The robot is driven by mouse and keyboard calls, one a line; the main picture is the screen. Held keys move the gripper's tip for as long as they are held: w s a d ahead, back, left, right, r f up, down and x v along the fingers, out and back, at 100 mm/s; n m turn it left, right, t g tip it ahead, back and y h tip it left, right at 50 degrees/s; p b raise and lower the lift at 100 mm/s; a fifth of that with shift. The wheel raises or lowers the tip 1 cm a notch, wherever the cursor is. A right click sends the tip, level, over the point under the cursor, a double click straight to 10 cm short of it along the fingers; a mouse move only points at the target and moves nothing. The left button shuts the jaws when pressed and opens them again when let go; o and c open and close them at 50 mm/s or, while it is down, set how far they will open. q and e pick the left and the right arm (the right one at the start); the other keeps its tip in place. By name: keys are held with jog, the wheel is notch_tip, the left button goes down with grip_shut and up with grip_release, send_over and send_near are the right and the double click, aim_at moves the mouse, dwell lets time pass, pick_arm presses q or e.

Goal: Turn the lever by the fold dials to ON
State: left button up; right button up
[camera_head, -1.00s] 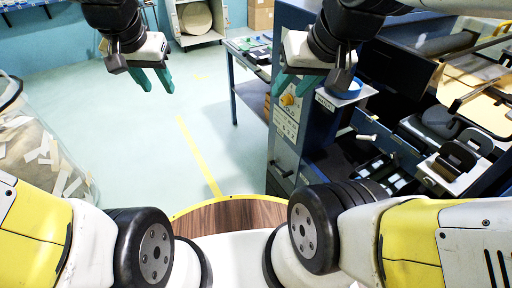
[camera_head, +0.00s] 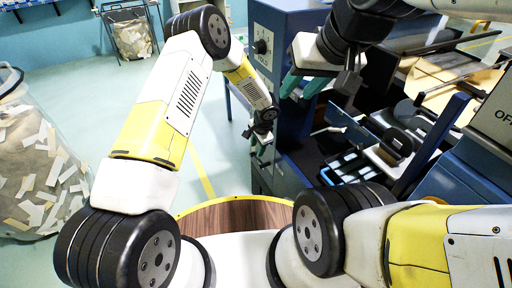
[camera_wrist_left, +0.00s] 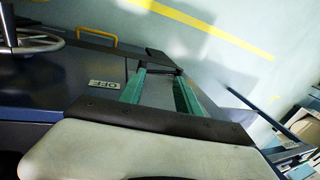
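The blue machine's front panel carries a pale fold dial (camera_head: 261,46) at its top, left of my right gripper. My left gripper (camera_head: 262,150) is low beside this panel in the head view, small and partly hidden by its own wrist. In the left wrist view its two teal fingers (camera_wrist_left: 160,88) are apart, close to the dark panel. A dark lever-like bar (camera_wrist_left: 163,61) shows near and between the fingertips; I cannot tell whether they touch it. An OFF label (camera_wrist_left: 104,85), upside down, is beside the fingers. My right gripper (camera_head: 302,86) is open and empty in front of the machine.
The blue machine (camera_head: 287,178) fills the right, with open trays and dark parts. A clear bin of paper scraps (camera_head: 35,165) stands at left. A yellow handle (camera_wrist_left: 92,32) and a wheel (camera_wrist_left: 35,40) show in the left wrist view.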

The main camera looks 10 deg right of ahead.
pick_arm(q)
send_over(260, 166)
jog(key=s, duration=0.1)
notch_tip(260, 166, down, 6)
jog(key=shift+m, duration=0.4)
jog(key=x, duration=0.7)
jog(key=shift+s+d+f, duration=0.1)
jog(key=shift+s+d, duration=0.05)
jog(key=shift+d, duration=0.25)
grip_shut()
dwell(0.4)
